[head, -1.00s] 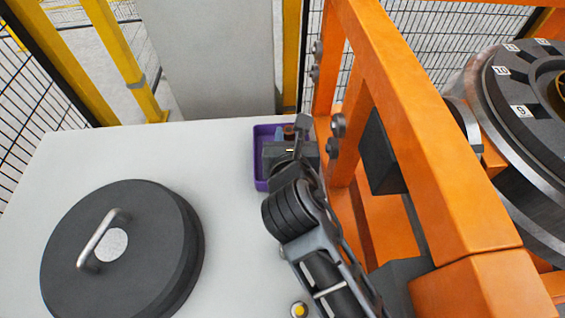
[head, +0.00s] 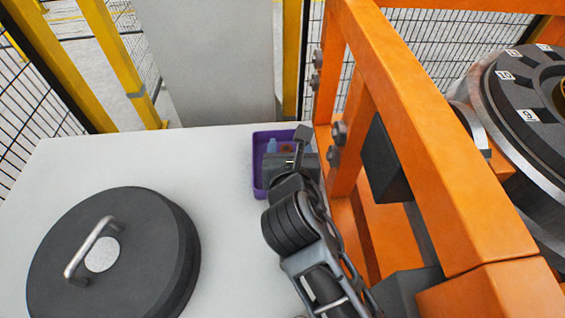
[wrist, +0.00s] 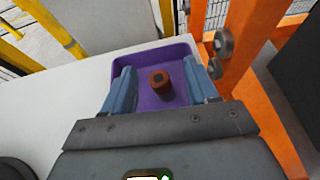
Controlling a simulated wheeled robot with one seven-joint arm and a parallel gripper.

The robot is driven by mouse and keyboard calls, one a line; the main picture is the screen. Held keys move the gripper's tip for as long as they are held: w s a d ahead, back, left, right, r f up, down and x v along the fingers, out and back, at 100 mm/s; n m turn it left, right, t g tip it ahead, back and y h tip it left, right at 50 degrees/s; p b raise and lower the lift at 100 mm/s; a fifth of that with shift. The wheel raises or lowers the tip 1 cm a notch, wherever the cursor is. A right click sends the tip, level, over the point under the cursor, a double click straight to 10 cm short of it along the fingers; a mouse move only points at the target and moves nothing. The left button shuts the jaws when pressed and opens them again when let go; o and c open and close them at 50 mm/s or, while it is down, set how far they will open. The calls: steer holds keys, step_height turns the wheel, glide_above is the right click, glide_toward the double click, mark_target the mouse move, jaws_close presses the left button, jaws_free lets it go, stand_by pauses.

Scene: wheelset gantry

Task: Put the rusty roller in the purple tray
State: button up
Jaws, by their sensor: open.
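The rusty roller (wrist: 160,82) is a short brown cylinder with a dark centre. In the wrist view it stands upright on the floor of the purple tray (wrist: 150,58). The tray also shows in the head view (head: 259,177) at the far right of the white table. My gripper (wrist: 162,84) is open, with its two blue fingers on either side of the roller and apart from it. In the head view my gripper (head: 283,148) is over the tray, and my wrist hides most of the roller and part of the tray.
A dark round lid (head: 140,255) with a metal handle lies on the white table (head: 205,160) at the left. An orange frame (head: 440,160) with bolts stands close to the right of the tray.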

steer(key=v, duration=0.7)
steer(key=shift+s, duration=0.4)
steer(key=shift+r, duration=0.15)
